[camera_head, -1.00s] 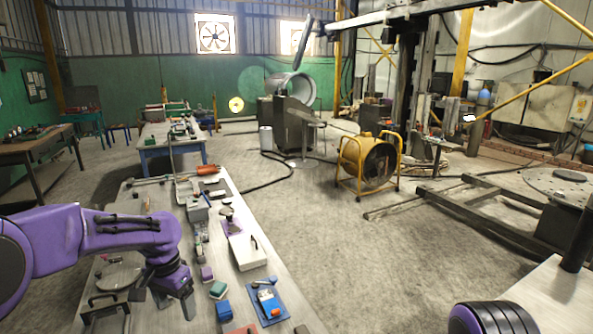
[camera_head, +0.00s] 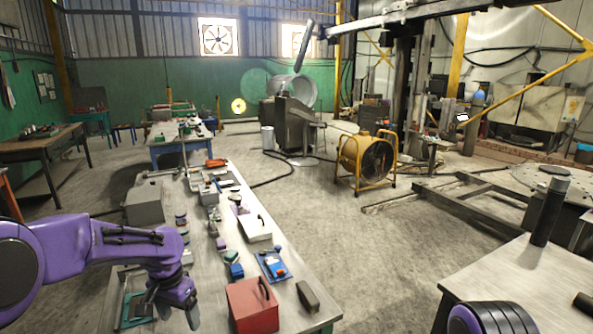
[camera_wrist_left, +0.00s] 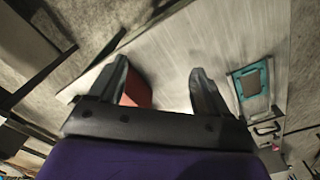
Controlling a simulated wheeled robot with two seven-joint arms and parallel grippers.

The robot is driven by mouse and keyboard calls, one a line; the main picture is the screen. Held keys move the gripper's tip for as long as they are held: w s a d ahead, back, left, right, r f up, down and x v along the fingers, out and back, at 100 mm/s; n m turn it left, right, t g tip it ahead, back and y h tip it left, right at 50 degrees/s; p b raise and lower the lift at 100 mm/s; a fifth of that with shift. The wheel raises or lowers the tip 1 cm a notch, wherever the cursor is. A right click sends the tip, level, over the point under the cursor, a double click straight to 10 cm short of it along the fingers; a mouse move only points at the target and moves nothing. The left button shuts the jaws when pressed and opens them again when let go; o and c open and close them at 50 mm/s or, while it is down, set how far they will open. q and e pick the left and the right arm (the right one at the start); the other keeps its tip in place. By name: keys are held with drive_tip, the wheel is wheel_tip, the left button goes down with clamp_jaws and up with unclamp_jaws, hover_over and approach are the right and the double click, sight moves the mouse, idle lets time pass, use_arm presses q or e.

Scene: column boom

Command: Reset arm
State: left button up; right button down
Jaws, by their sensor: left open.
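My left arm is purple and comes in from the left in the head view. Its gripper (camera_head: 168,305) points down over the near end of the long workbench (camera_head: 215,290). In the left wrist view the two dark fingers of the left gripper (camera_wrist_left: 160,92) stand apart with nothing held between them. A red box (camera_wrist_left: 138,88) shows partly behind the left finger there; in the head view the red box (camera_head: 252,308) sits to the right of the gripper. A purple part of my right arm shows at the bottom right, but its gripper is out of view.
The bench holds a white box (camera_head: 255,228), a blue tray (camera_head: 273,266), a dark block (camera_head: 307,296), a grey box (camera_head: 145,204) and several small items. Another table (camera_head: 530,280) with a dark cylinder (camera_head: 549,212) stands at right. A yellow fan (camera_head: 366,160) stands on open floor between.

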use_arm(q)
drive_tip(key=s+d+f+n+b, duration=0.1)
drive_tip(key=s+f+b, duration=0.15)
drive_tip(key=f, duration=0.65)
drive_tip(key=s+d+f+n+t+b, duration=0.15)
drive_tip(key=s+f, duration=0.25)
drive_tip(key=f, duration=0.5)
drive_tip(key=s+f+n+g+b, duration=0.15)
drive_tip(key=s+f, duration=0.25)
drive_tip(key=f, duration=0.5)
drive_tip(key=s+a+f+n+t+y+b, duration=0.1)
drive_tip(key=s+f+n+b, duration=0.1)
drive_tip(key=s+f, duration=0.2)
drive_tip(key=s+a+f+n+t+y+b, duration=0.1)
drive_tip(key=s+a+f+n+b, duration=0.1)
drive_tip(key=s, duration=0.9)
drive_tip(key=s+a+f+n+y+b, duration=0.1)
drive_tip(key=s+f+b, duration=0.2)
drive_tip(key=s+f, duration=0.3)
drive_tip(key=shift+s+a+n+t, duration=0.4)
drive_tip(key=shift+s, duration=0.75)
